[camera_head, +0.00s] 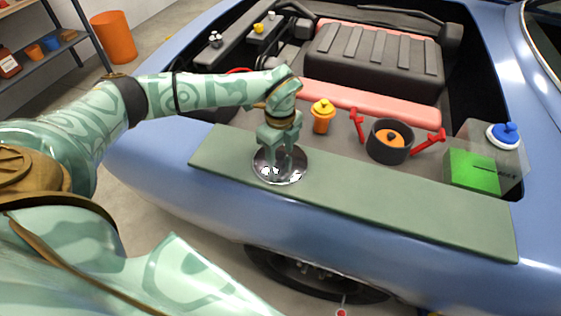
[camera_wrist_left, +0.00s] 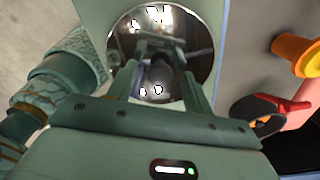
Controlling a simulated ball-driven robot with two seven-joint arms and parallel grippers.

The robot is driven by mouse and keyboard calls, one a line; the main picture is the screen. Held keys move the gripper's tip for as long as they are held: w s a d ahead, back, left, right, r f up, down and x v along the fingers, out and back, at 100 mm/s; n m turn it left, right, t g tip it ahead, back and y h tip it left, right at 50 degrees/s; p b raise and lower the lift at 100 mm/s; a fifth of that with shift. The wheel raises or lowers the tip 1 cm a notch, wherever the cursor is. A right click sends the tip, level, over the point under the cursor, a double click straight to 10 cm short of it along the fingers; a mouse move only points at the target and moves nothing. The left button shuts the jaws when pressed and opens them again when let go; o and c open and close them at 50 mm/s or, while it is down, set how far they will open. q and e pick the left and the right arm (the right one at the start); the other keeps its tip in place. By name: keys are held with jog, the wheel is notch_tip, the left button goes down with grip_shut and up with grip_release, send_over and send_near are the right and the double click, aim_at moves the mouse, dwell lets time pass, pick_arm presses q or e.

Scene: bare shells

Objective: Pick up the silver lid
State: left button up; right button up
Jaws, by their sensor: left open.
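The silver lid (camera_head: 297,171) is a round, mirror-like disc lying flat on the green board (camera_head: 400,205) along the blue car's edge. It also shows in the wrist view (camera_wrist_left: 168,22), with reflections of my gripper in it. My left gripper (camera_head: 280,167) points down over the lid with its two fingers apart. In the wrist view the open fingers (camera_wrist_left: 160,62) stand either side of the lid's middle, with nothing held between them. I cannot tell whether the fingertips touch the lid. My right gripper is not in view.
Right of the lid, in the engine bay, are an orange pot with a yellow top (camera_head: 322,118), a dark round container (camera_head: 388,152) with red handles beside it, and a box with a green face (camera_head: 474,172) and blue cap. The board's right part is bare.

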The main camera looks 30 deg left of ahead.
pick_arm(q)
jog(key=c, duration=1.1)
jog(key=shift+r, duration=0.1)
